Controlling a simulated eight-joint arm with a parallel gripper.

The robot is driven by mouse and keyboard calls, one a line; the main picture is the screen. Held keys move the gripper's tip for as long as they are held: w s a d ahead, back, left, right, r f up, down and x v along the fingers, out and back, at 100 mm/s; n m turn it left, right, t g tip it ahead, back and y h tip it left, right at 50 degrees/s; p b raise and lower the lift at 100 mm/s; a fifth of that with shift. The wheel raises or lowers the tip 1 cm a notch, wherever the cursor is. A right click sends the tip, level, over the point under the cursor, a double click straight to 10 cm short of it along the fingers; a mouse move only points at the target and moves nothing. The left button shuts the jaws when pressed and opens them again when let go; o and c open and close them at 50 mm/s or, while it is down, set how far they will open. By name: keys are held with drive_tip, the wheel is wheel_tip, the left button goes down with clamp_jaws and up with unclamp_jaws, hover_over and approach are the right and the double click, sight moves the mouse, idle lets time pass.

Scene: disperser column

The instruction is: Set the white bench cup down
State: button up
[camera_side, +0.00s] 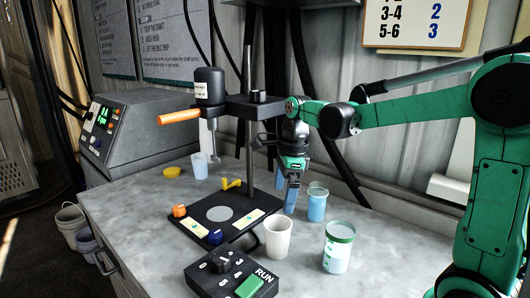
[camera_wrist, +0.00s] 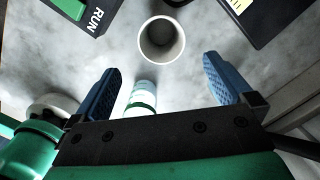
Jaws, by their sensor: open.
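The white bench cup (camera_side: 278,240) stands upright on the grey bench, at the right front corner of the black disperser base. In the wrist view the white cup (camera_wrist: 162,55) shows from above, its round mouth looking empty, just beyond the fingertips. My gripper (camera_side: 286,197) is above the bench, above and behind the cup in the side view. Its two blue fingers are spread apart with nothing held between them, as the wrist view (camera_wrist: 162,68) shows. The fingers do not appear to touch the cup.
A black control box (camera_side: 234,273) with a green RUN button lies in front of the cup. A green-banded jar (camera_side: 338,250) and a blue-filled cup (camera_side: 317,205) stand to the right. The disperser base (camera_side: 205,218) with its post is to the left.

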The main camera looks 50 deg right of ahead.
drive_tip(key=s+a+n+t, duration=0.3)
drive_tip(key=a+n, duration=0.1)
drive_tip(key=n, duration=0.9)
drive_tip(key=s+a+n+t, duration=0.3)
drive_tip(key=a+n, duration=0.1)
drive_tip(key=n, duration=0.9)
drive_tip(key=shift+a+f+h, duration=0.25)
drive_tip(key=shift+f+h, duration=0.05)
drive_tip(key=shift+h, duration=0.1)
